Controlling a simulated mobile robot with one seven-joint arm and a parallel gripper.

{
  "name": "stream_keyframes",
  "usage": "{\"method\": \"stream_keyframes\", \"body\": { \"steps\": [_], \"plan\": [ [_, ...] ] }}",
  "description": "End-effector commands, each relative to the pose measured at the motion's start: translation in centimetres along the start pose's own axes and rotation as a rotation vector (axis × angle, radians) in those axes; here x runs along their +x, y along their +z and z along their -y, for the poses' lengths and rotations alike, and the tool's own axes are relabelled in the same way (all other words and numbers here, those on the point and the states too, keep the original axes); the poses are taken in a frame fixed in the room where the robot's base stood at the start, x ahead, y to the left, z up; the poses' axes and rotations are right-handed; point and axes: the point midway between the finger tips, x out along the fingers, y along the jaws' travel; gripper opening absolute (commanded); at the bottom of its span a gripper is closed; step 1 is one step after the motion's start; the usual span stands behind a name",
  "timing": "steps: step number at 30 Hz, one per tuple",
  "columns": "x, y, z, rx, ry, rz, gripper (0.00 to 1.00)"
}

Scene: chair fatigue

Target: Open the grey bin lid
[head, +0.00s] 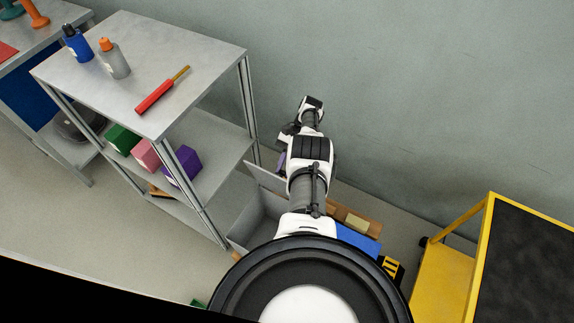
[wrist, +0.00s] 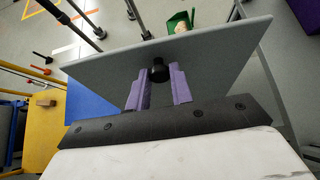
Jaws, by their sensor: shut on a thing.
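The grey bin (head: 257,222) stands on the floor beside the shelf unit, partly hidden behind my arm. Its inside shows on the left. A grey panel that looks like its lid (head: 262,176) stands tilted up at the bin's far side. In the wrist view the flat grey lid (wrist: 215,55) fills the middle, with a black knob (wrist: 157,72) on it. My gripper (wrist: 159,80) has purple fingers on either side of the knob and is shut on it. In the head view my arm hides most of the gripper and the knob.
A grey shelf unit (head: 190,65) with bottles, a red-handled tool and coloured boxes stands close on the left. A blue object (head: 357,240) and a wooden piece (head: 366,224) lie right of my arm. A yellow cart (head: 447,275) stands farther right. The wall is behind.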

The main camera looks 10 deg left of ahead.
Motion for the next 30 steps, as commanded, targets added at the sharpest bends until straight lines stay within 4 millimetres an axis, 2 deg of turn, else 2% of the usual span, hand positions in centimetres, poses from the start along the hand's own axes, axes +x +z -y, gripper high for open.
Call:
{"method": "stream_keyframes", "body": {
  "steps": [14, 15, 19, 30],
  "plan": [
    [0.47, 0.09, -0.1, 0.002, 0.003, 0.016, 0.0],
    [0.47, 0.09, -0.1, 0.002, 0.003, 0.016, 0.25],
    [0.38, 0.11, -0.07, 0.001, 0.002, 0.015, 0.42],
    [0.22, 0.14, -0.04, 0.001, 0.001, 0.013, 0.43]
  ]
}}
